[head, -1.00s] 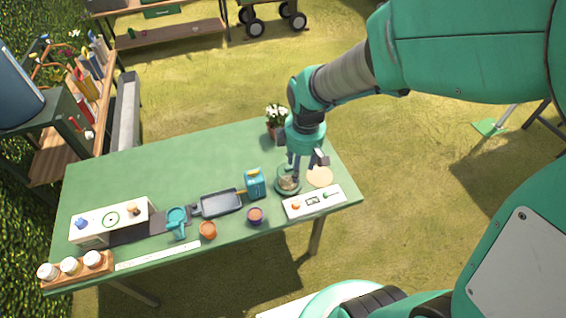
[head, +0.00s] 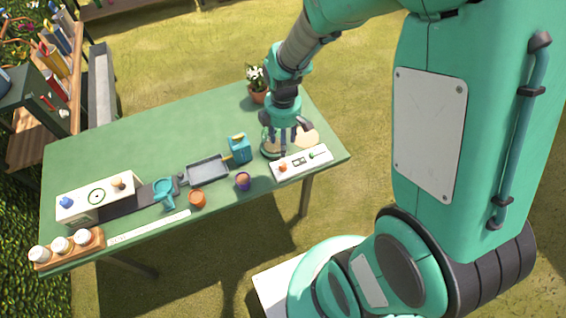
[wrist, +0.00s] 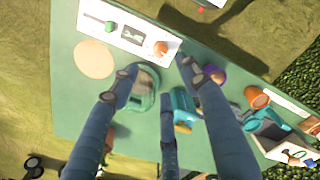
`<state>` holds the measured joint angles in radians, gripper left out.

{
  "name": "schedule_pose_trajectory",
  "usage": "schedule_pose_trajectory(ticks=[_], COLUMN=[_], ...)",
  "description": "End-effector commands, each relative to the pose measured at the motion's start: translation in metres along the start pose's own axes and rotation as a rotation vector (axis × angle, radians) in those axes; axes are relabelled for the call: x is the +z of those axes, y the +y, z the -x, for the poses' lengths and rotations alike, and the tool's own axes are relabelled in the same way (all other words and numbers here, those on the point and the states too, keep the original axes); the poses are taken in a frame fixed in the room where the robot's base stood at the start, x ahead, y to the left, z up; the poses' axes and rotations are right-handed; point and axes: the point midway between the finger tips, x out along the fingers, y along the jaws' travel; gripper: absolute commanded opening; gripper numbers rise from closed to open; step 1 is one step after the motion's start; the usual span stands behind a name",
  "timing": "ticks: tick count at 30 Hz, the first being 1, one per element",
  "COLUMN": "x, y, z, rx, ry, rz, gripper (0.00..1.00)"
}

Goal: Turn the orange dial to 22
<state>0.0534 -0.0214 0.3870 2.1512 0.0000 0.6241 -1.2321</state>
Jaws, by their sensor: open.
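The orange dial (head: 283,167) sits at the left end of a white control panel (head: 325,158) on the green table. In the wrist view the dial (wrist: 161,48) is fully visible at one end of the panel (wrist: 88,10). Beside it is a small dark display (wrist: 132,35), whose reading is too small to tell, then a green control (wrist: 108,27). My gripper (head: 285,150) is open and empty, its fingers pointing down above the table near the dial. In the wrist view its fingers (wrist: 161,72) are spread, and the dial shows beyond the gap between them.
A green-rimmed round dish (wrist: 146,88) and a tan disc (head: 307,137) lie close behind the panel. A potted white flower (head: 257,88) stands at the back.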

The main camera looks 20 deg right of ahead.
Motion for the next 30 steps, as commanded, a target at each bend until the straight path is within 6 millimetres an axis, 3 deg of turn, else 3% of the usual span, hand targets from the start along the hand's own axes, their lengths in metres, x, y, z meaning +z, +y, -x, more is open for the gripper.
schedule_pose_trajectory(ticks=[8,24,30], x=[0.0,0.001,0.0], y=[-0.001,-0.001,-0.001], z=[-0.025,-0.109,-0.129], rx=[-0.003,-0.004,-0.002], ry=[-0.001,-0.001,-0.001], rz=[0.0,-0.001,-0.001], gripper=[0.46,0.46,0.46])
